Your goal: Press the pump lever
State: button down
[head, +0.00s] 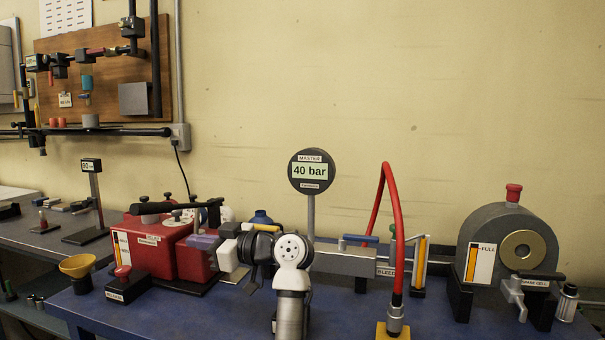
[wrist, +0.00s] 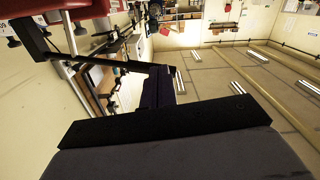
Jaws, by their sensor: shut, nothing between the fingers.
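The pump is a red box (head: 148,250) at the left of the blue bench in the head view. Its black lever (head: 165,207) lies nearly level across the top, with a dark upright piece at its right end. My gripper (head: 226,256) is at the pump's right side, below the lever's right end. It is shut and empty. I cannot tell whether it touches the pump or lever. In the wrist view, a red body (wrist: 75,10) and a black bar (wrist: 100,60) show at upper left. My dark gripper parts fill the bottom.
A gauge reading 40 bar (head: 311,171) stands behind my arm. A red hose (head: 388,190) rises at its right. A grey drum (head: 507,245) stands at the right.

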notch_tip(320, 180, up, 6)
jog(key=w+a+m+t+y+p, duration=0.1)
jog(key=w+m+t+y+p, duration=0.1)
jog(key=m+t+y+p, duration=0.1)
jog(key=shift+w+f+m+t+y, duration=0.25)
jog(key=shift+m+t+y, duration=0.7)
jog(key=shift+m, duration=0.75)
jog(key=shift+a+r, duration=0.1)
jog(key=shift+a, duration=0.1)
jog(key=p+x, duration=0.5)
jog(key=x, duration=0.6)
jog(key=f, duration=0.2)
jog(key=s+f+p, duration=0.1)
jog(key=f, duration=0.1)
jog(key=shift+f, duration=0.35)
